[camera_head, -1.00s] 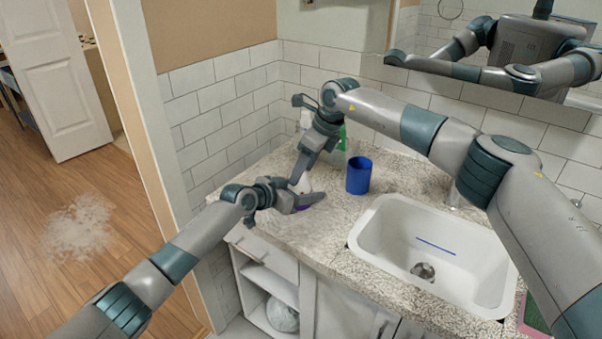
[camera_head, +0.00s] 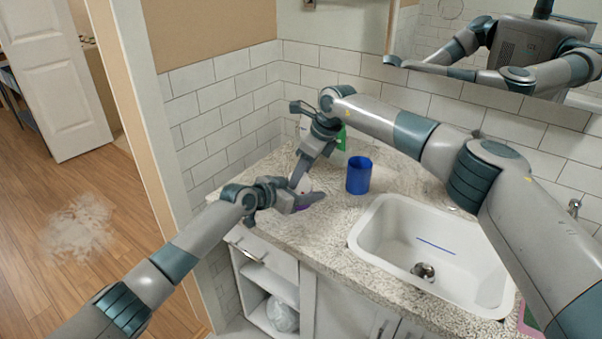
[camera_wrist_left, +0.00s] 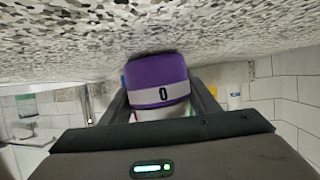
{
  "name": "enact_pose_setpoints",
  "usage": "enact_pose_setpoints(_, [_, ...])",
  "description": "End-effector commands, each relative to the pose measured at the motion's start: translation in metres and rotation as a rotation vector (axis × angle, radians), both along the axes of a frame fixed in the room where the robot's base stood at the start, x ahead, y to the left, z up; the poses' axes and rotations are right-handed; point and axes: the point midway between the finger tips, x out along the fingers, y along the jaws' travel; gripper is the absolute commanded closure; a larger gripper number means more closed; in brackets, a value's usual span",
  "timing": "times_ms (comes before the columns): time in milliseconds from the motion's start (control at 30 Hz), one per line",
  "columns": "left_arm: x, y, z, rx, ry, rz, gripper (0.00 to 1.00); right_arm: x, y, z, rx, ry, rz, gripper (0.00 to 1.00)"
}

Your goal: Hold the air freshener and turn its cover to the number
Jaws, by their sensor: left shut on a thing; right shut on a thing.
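The air freshener (camera_head: 306,186) stands on the counter, mostly hidden by my grippers, with a white upper part and a purple base. In the left wrist view, which sees it upside down, the purple base (camera_wrist_left: 157,72) carries a pale band with a dark 0, facing the camera. My left gripper (camera_head: 301,202) is shut on the base from the left, one finger on each side in its wrist view (camera_wrist_left: 160,100). My right gripper (camera_head: 299,180) reaches down from above and is shut on the white cover. Any mark on the cover is hidden.
A blue cup (camera_head: 358,176) stands on the counter (camera_head: 330,230) just right of the grippers. A green bottle (camera_head: 341,138) is behind my right gripper. The white sink (camera_head: 372,228) is to the right. Tiled walls (camera_head: 225,100) close off the back and left.

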Motion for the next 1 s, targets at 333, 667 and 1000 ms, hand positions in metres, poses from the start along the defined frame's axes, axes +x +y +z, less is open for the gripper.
enact_pose_setpoints(333, [-0.0003, 0.0001, -0.0006, 0.001, 0.000, 0.000, 0.74, 0.0024, -0.0008, 0.0005, 0.015, 0.004, 0.202, 0.77])
enact_pose_setpoints(667, [-0.0003, 0.0000, -0.0007, 0.001, 0.000, 0.000, 0.74, 0.0025, -0.0017, 0.0004, 0.019, 0.003, 0.267, 0.77])
enact_pose_setpoints(1000, [-0.0004, 0.0000, -0.0008, 0.001, 0.001, 0.000, 0.74, 0.0024, -0.0015, 0.0002, 0.019, 0.004, 0.266, 0.47])
